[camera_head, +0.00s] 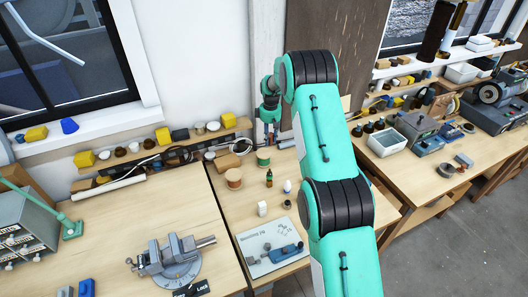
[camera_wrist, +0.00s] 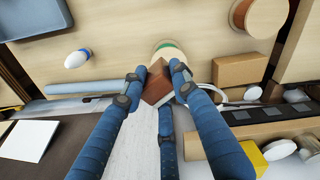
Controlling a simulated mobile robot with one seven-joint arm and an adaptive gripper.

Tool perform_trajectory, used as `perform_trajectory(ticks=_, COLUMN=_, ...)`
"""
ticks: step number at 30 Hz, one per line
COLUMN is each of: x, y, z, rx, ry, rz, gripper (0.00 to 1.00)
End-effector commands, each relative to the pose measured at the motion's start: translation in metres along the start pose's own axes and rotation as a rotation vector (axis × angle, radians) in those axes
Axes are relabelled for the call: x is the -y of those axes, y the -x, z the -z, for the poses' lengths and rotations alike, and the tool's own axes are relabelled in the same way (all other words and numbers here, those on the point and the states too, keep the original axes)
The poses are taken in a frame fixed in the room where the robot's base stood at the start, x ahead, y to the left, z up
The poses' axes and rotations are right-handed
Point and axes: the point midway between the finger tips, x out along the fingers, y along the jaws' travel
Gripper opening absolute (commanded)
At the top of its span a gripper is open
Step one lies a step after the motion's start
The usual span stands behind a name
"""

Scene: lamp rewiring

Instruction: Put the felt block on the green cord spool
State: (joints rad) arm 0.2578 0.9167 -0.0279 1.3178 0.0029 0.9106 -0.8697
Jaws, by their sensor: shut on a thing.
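My gripper (camera_wrist: 158,76) is shut on a reddish-brown block (camera_wrist: 156,90), which I take to be the felt block. The block is tilted between the blue fingertips. The green cord spool (camera_wrist: 168,46) shows its pale round top and a green band just beyond the block in the wrist view, partly hidden by the fingers and block. In the head view the green spool (camera_head: 263,161) stands on the middle table, below my gripper (camera_head: 270,130). The block is too small to make out there. Whether block and spool touch cannot be told.
A copper-coloured spool (camera_head: 233,178) stands left of the green one. A cardboard box (camera_wrist: 241,70) lies close by. A wall shelf (camera_head: 190,141) with small items runs behind.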

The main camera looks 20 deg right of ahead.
Motion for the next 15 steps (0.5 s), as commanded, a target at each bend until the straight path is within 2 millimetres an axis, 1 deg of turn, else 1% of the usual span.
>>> perform_trajectory(ticks=1, x=0.0038, y=0.0049, z=0.0048, rx=0.006, ry=0.038, rz=0.004, gripper=0.02)
perform_trajectory(ticks=6, x=0.0107, y=0.0110, z=0.0133, rx=0.016, ry=0.119, rz=0.013, gripper=0.02)
perform_trajectory(ticks=15, x=0.0115, y=0.0113, z=0.0142, rx=0.018, ry=0.131, rz=0.014, gripper=0.02)
